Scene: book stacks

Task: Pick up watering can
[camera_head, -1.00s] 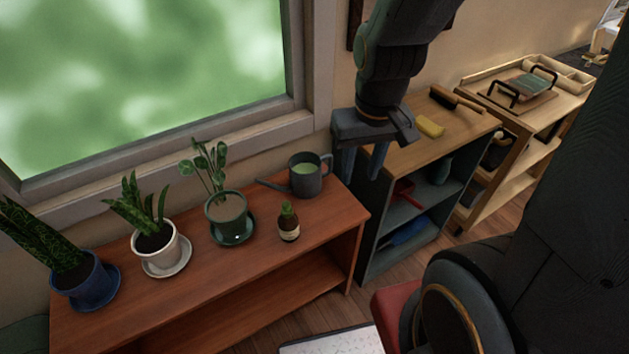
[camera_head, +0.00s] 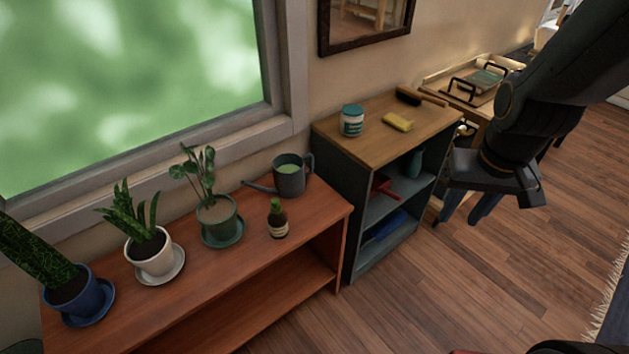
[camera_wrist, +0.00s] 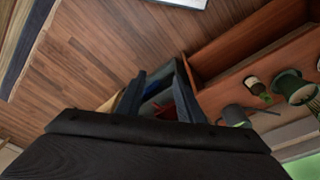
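The dark grey watering can (camera_head: 290,178) stands upright at the right end of the red-brown plant bench, its spout pointing left and its handle on the right. Its inside looks green. It also shows in the wrist view (camera_wrist: 236,115), right of my fingers. My gripper (camera_head: 464,212) is in the air to the right of the grey shelf unit, well apart from the can. Its two fingers are spread with nothing seen between them, and they also show in the wrist view (camera_wrist: 158,96).
A brown bottle (camera_head: 278,220) and potted plants (camera_head: 217,215) stand left of the can on the bench (camera_head: 310,228). The grey shelf unit (camera_head: 360,200) carries a jar (camera_head: 352,121) and a yellow sponge (camera_head: 397,122). Wooden floor (camera_head: 400,305) in front is clear.

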